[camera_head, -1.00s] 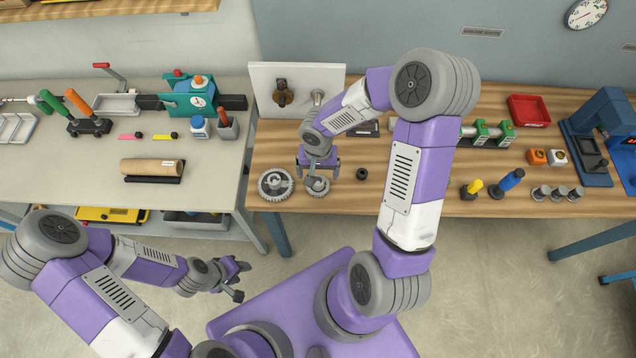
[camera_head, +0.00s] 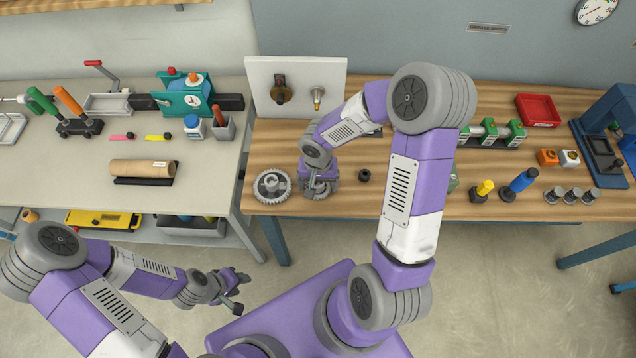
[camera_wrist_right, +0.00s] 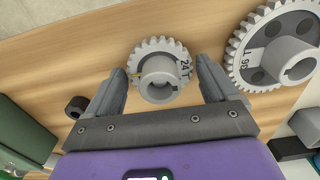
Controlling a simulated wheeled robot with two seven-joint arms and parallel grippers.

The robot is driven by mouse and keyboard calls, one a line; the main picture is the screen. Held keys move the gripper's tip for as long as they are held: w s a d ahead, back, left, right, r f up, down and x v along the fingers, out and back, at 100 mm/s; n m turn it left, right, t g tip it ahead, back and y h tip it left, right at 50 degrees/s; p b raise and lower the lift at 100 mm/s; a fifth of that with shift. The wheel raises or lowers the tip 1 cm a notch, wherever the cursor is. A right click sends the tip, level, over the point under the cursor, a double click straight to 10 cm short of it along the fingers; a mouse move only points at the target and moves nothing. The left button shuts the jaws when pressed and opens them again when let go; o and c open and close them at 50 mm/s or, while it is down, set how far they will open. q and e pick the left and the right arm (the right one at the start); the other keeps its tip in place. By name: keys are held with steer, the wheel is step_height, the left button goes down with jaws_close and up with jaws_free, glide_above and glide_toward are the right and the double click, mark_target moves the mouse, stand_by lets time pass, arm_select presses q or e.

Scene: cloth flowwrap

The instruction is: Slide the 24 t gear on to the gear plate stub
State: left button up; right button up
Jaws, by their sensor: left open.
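The 24 t gear (camera_wrist_right: 160,52), a small grey toothed wheel with a raised hub, lies flat on the wooden bench. In the right wrist view it sits between the fingers of my right gripper (camera_wrist_right: 163,78), which are open with a gap on each side. In the head view my right gripper (camera_head: 319,188) points down over the gear and mostly hides it. The white gear plate (camera_head: 322,72) stands upright at the back of the bench, with a stub (camera_head: 318,95) on its right half and a brass part on its left. My left gripper (camera_head: 243,290) is open and empty, off the bench.
The larger 36 t gear (camera_head: 272,185) lies just left of my right gripper; it also shows in the wrist view (camera_wrist_right: 285,45). A dark ring (camera_head: 364,175) lies to the right. A grey bench (camera_head: 100,210) with tools stands at left. Bolts and a red tray (camera_head: 537,110) are at right.

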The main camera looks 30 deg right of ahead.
steer(key=c, duration=0.8)
steer(key=shift+r+p, duration=1.75)
steer(key=shift+r, duration=0.75)
steer(key=o, duration=0.4)
steer(key=shift+c, duration=1.3)
